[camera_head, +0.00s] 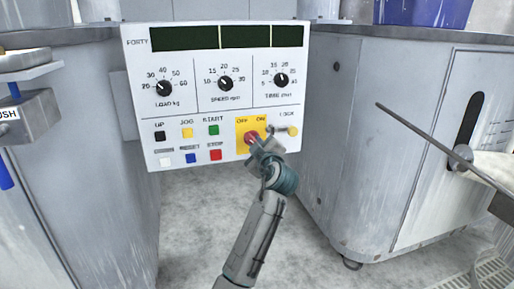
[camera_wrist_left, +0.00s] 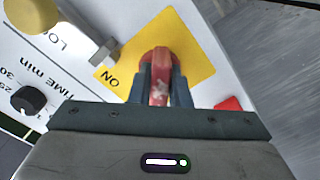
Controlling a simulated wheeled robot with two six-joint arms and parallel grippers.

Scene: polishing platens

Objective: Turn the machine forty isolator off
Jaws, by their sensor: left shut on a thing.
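The control panel (camera_head: 130,90), labelled FORTY, has a yellow plate (camera_head: 241,124) marked OFF and ON at its lower right. The red isolator handle (camera_head: 250,137) sits on this plate, largely covered by my gripper. In the left wrist view the red handle (camera_wrist_left: 157,60) lies between the two dark fingers, which are shut on it. My left gripper (camera_head: 256,143) reaches up to it from below. Which label the handle points at is hard to tell. My right gripper is not in view.
A yellowish lock knob (camera_head: 292,130) and a metal piece (camera_wrist_left: 103,52) are right beside the yellow plate. A red stop button (camera_head: 215,155) is close on the left. Grey cabinets (camera_head: 340,150) flank the panel, and a rod (camera_head: 425,133) juts out at right.

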